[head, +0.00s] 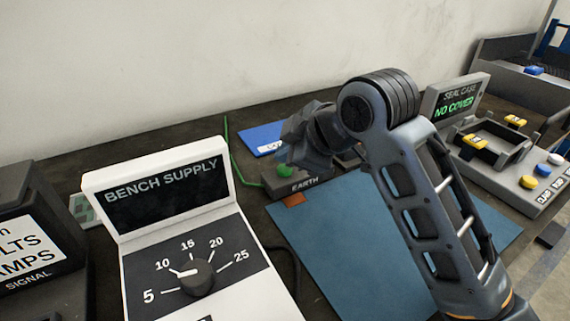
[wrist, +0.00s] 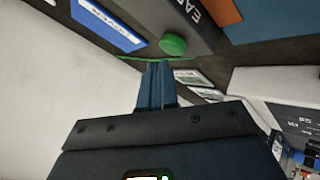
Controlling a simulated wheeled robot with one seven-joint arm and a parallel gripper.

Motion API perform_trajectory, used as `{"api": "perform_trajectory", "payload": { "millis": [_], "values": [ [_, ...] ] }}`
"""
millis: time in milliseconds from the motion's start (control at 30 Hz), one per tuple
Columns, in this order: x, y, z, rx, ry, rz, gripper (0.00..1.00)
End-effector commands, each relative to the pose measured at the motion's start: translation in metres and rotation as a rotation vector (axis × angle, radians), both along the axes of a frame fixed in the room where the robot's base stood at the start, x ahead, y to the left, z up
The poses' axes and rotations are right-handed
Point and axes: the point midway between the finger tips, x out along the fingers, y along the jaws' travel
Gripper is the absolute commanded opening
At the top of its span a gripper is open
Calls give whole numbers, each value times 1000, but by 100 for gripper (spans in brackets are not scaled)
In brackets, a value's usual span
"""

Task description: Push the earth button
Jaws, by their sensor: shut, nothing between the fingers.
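The earth button is a round green button (head: 284,169) on a dark grey box marked EARTH (head: 305,186), at the middle of the bench in the head view. In the wrist view the green button (wrist: 173,45) shows just beyond my fingertips, on the box (wrist: 205,22) with its lettering at the upper right. My gripper (wrist: 157,66) is shut and empty, its fingers pointing at the button. I see a small gap in the picture between fingertips and button; whether they touch I cannot tell. In the head view my arm's end hides part of the box's surroundings.
A white bench supply (head: 165,215) with a dial stands left of the box. A blue mat (head: 335,240) lies in front. A blue card (head: 262,138) is behind the box. A grey seal case unit (head: 500,165) stands at right. A green wire (head: 228,140) runs behind.

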Motion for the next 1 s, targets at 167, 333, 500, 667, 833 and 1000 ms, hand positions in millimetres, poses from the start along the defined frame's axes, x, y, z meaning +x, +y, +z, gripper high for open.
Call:
{"api": "perform_trajectory", "payload": {
  "millis": [167,333,500,667,833,1000],
  "values": [
    [0,0,5,0,0,0,0],
    [0,0,21,0,0,0,0],
    [0,0,36,-1,-1,1,0],
    [0,1,51,-1,-1,1,0],
    [0,0,61,-1,-1,1,0],
    [0,0,60,0,0,0,0]
  ]
}}
